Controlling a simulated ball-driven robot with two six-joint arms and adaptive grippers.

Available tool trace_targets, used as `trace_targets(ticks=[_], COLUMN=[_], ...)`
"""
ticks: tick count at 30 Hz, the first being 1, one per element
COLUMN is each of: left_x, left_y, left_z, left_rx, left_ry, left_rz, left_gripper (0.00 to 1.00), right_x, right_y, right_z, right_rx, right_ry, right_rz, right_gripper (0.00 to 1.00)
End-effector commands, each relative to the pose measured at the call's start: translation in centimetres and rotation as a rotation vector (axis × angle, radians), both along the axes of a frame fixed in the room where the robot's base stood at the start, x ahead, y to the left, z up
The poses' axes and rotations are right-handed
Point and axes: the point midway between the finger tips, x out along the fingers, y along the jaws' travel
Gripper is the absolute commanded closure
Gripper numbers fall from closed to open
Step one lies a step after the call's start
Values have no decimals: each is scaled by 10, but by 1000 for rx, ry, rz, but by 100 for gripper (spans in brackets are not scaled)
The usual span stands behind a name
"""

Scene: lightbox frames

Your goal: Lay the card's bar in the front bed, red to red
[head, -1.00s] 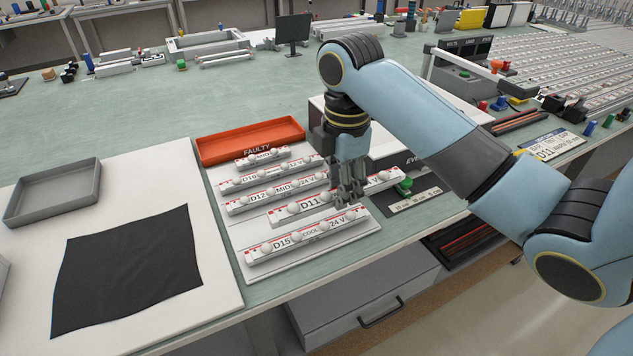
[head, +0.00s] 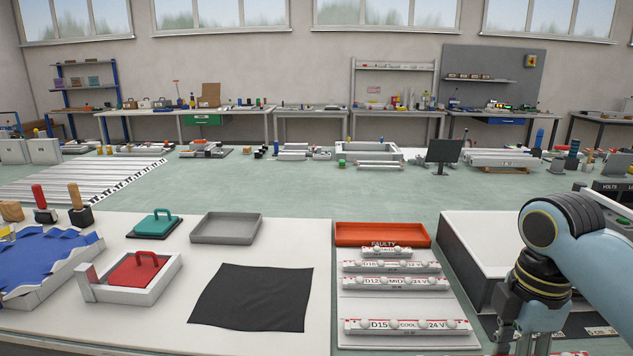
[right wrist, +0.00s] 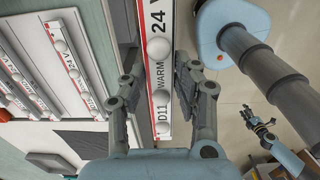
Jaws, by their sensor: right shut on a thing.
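My right gripper (head: 520,343) is low at the right edge of the head view, its fingertips partly cut off. In the right wrist view the right gripper (right wrist: 160,90) is shut on the D11 bar (right wrist: 160,85), a white strip with round white lamps, a red line along one side and the words WARM and 24 V. The bar is clear of the rack. My left gripper (right wrist: 260,125) shows small in the right wrist view, its fingers apart and empty. I cannot tell which frame is the front bed; the card is out of view.
The rack (head: 400,305) holds the D15 bar (head: 408,327), D12 bar (head: 396,284) and others, with an empty row between. An orange FAULTY tray (head: 382,233), a black cloth (head: 255,297), a grey tray (head: 226,228) and a white frame with a red handled pad (head: 138,270) lie nearby.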

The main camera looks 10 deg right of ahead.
Motion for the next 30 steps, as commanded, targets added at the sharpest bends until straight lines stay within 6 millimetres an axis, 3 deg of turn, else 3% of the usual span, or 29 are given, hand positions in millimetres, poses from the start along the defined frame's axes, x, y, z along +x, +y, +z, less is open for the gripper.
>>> trace_targets(ticks=[11,16,20,27,30], left_x=[12,10,0,-8,-9], left_y=[0,0,0,0,0], left_z=[-34,-60,-87,-149,-159], left_rx=[-1,0,0,0,0], left_ry=[-19,-15,0,13,16], left_rz=[0,-1,0,0,0], left_gripper=[60,60,60,60,60], right_x=[0,-1,-1,-3,-4], right_y=[0,0,0,0,0], right_z=[-36,-62,-89,-155,-166], right_rx=[0,0,0,0,0], right_ry=[1,3,6,16,18], right_rz=[0,0,0,0,0], right_gripper=[100,100,100,100,100])
